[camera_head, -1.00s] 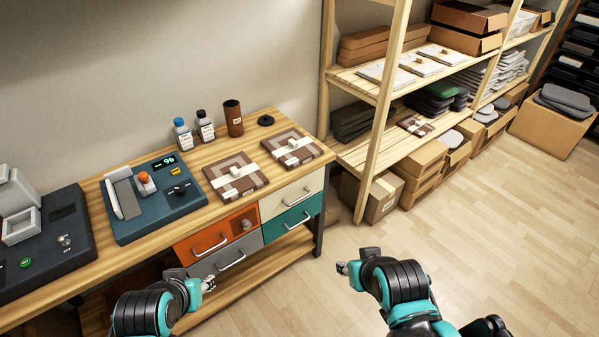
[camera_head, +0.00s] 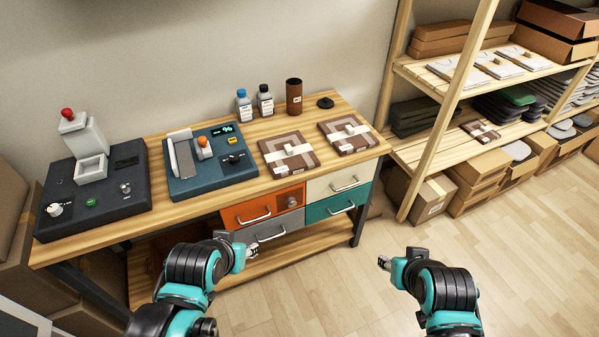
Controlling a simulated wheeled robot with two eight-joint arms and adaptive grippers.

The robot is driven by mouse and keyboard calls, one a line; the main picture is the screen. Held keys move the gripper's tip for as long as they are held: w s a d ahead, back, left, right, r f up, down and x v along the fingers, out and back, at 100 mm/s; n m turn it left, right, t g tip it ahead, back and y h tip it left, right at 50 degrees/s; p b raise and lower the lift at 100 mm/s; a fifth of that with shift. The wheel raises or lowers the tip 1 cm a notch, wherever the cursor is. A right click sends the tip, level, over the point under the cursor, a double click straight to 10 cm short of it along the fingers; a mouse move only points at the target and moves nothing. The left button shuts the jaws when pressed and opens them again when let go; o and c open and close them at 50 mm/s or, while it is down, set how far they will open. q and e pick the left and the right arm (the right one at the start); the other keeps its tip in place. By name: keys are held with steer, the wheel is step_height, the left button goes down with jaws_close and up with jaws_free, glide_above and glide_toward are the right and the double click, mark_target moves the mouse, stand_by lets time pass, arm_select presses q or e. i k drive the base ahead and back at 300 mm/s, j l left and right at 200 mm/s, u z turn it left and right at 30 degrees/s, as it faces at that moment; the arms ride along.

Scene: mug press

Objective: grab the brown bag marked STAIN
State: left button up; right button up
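Two flat brown packages with pale bands lie on the wooden workbench, one at the middle (camera_head: 273,160) and one further right (camera_head: 366,143). A similar brown package (camera_head: 489,137) lies on the lower shelf of the rack. No STAIN marking is readable on any of them. My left gripper (camera_head: 249,252) is in front of the bench, below the drawers in the picture and apart from the packages. My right gripper (camera_head: 384,263) is over the floor to the right of the bench, touching nothing. Both are too small to show whether their fingers are open.
The workbench (camera_head: 112,233) also holds a dark press (camera_head: 130,198), a blue device (camera_head: 190,187), two small bottles, a brown cylinder (camera_head: 294,98) and a black disc. Coloured drawers hang under it. The wooden rack (camera_head: 432,155) stands right; floor in front is clear.

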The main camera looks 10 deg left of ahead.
mark_target(346, 134)
steer(key=i+l, duration=1.65)
steer(key=l+z, duration=0.05)
steer(key=l, duration=0.15)
